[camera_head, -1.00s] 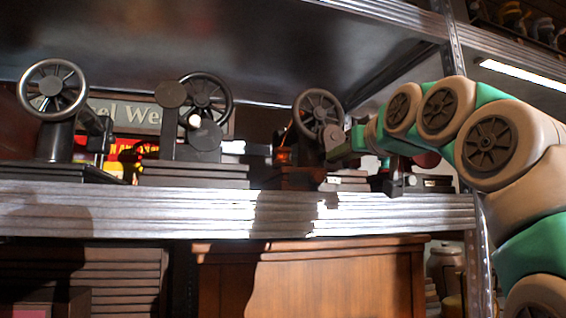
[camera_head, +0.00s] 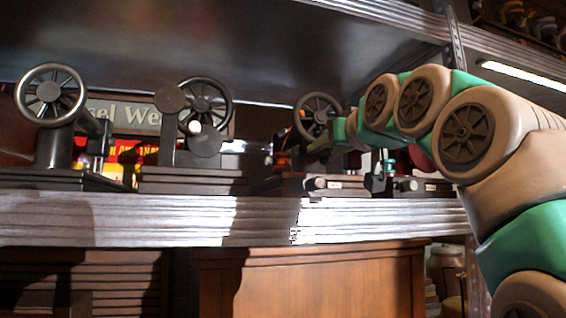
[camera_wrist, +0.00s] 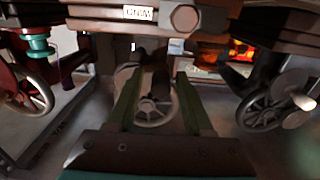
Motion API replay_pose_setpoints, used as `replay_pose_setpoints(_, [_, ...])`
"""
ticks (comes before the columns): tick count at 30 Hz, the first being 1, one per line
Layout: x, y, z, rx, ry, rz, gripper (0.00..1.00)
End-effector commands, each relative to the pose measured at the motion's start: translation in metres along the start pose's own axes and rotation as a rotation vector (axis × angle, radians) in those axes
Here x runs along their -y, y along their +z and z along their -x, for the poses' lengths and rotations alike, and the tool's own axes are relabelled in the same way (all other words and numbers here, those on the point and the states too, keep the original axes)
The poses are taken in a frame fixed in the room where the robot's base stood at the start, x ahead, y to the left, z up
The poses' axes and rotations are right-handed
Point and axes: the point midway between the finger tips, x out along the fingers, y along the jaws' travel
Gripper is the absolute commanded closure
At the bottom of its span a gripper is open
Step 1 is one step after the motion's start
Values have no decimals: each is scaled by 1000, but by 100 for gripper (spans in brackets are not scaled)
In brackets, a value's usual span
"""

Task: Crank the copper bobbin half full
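Several dark hand-cranked winding machines stand on a shelf. One spoked wheel (camera_head: 318,115) belongs to the machine that my gripper (camera_head: 322,145) reaches from the right. In the wrist view, which looks upside down, a spoked wheel (camera_wrist: 153,112) shows between and beyond the two green fingers of my gripper (camera_wrist: 157,82). The fingers are spread, with a dark part of the machine behind or between them; I cannot tell whether they touch it. An orange patch (camera_head: 284,140) left of that wheel may be copper winding.
Two other machines, with wheels (camera_head: 50,94) and (camera_head: 206,104), stand to the left. A machine with a teal spool (camera_wrist: 38,46) is beside my gripper. A sign (camera_head: 140,117) stands behind. The metal shelf (camera_head: 150,218) runs below, over a wooden cabinet (camera_head: 330,285).

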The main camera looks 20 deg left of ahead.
Motion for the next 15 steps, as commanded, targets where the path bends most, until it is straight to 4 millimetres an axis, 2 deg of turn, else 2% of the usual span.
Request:
replay_pose_setpoints(1, [0, 0, 0, 0, 0, 0, 42])
replay_pose_setpoints(4, [0, 0, 0, 0, 0, 0, 32])
replay_pose_setpoints(15, [0, 0, 0, -1, 0, 0, 32])
